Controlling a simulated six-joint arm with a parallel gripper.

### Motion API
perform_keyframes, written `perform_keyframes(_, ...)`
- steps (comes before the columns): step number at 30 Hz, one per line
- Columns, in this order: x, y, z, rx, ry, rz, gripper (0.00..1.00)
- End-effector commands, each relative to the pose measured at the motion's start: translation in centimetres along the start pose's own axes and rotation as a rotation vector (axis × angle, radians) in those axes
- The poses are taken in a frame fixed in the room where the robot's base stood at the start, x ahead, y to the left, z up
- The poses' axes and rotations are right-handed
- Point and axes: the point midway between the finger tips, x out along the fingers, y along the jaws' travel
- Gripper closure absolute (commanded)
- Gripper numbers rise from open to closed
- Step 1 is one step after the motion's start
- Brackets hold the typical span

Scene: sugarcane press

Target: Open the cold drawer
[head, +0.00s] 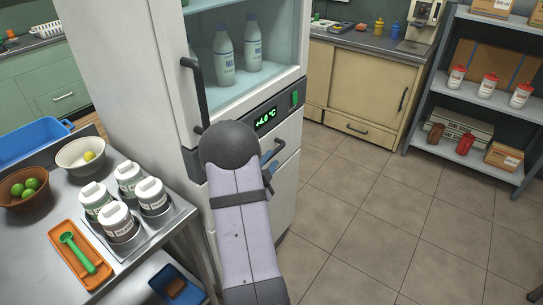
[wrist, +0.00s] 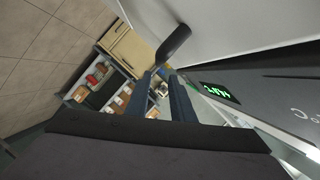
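The tall white fridge (head: 120,60) stands in the middle of the head view. Its cold drawer (head: 287,185) is the white front below the dark panel with the green temperature display (head: 266,119); it looks closed. My gripper (head: 272,158) is at the drawer's upper part, with its blue fingers partly hidden behind my arm. In the wrist view, my gripper (wrist: 160,76) has its two blue fingers apart, with background showing between them. The end of a dark round handle (wrist: 174,44) is at or just beyond the fingertips. I cannot tell whether they touch it.
Above, the glass compartment holds milk bottles (head: 224,55), with a vertical black door handle (head: 195,95) at left. A steel table (head: 150,257) with jars and bowls stands close on the left. Tiled floor (head: 370,215) is clear to the right.

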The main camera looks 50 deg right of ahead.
Motion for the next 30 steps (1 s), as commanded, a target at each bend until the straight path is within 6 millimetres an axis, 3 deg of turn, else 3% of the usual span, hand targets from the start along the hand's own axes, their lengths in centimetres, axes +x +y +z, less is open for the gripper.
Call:
perform_keyframes(3,-0.6,0.3,1.6,0.012,-0.035,-0.014,0.78)
perform_keyframes(11,-0.3,0.3,1.9,0.017,-0.043,-0.016,0.78)
perform_keyframes(30,6.2,0.2,2.2,0.015,-0.043,-0.015,0.78)
